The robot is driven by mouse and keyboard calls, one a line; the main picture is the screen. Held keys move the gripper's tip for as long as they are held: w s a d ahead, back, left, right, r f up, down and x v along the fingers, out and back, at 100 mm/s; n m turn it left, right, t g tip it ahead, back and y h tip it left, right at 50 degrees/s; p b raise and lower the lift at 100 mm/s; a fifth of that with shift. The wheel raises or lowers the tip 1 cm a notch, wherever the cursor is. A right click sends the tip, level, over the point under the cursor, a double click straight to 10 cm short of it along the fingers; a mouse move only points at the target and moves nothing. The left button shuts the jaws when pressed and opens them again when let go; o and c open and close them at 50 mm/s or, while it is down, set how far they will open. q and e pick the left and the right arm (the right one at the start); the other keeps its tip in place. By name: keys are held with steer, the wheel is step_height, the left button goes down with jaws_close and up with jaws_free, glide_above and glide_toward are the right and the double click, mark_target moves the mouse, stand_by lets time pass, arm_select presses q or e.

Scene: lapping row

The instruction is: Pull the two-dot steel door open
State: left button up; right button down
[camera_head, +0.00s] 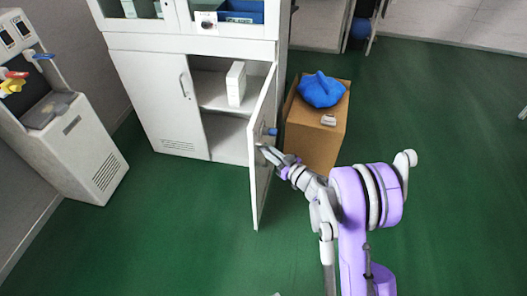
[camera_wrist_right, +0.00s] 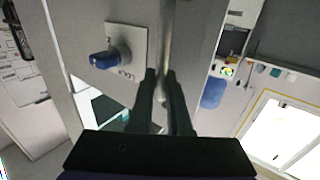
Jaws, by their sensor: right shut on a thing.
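The white steel door (camera_head: 263,190) at the lower right of the cabinet stands swung well out, with the shelves behind it exposed. A blue knob (camera_head: 271,131) sticks out from its outer face. The knob also shows on a pale plate in the right wrist view (camera_wrist_right: 104,59), with small marks too fine to count. My right gripper (camera_head: 265,152) is at the door's outer face. In the wrist view its two dark fingers (camera_wrist_right: 162,84) are closed around a metal bar handle (camera_wrist_right: 163,50). My left gripper is not in view.
A white box (camera_head: 236,84) stands on the cabinet shelf. The closed left door (camera_head: 155,100) is beside the opening. A cardboard box (camera_head: 315,139) with a blue bag (camera_head: 321,90) on it stands close right of the open door. Green floor (camera_head: 190,230) in front is clear.

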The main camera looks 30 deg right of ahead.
steer(key=shift+w+d, duration=0.1)
steer(key=shift+d, duration=0.2)
steer(key=c, duration=0.9)
jaws_free()
steer(key=shift+o, duration=0.2)
steer(key=shift+a, duration=0.1)
steer(key=p+v, duration=0.1)
steer(key=v, duration=0.9)
steer(key=shift+s, duration=0.4)
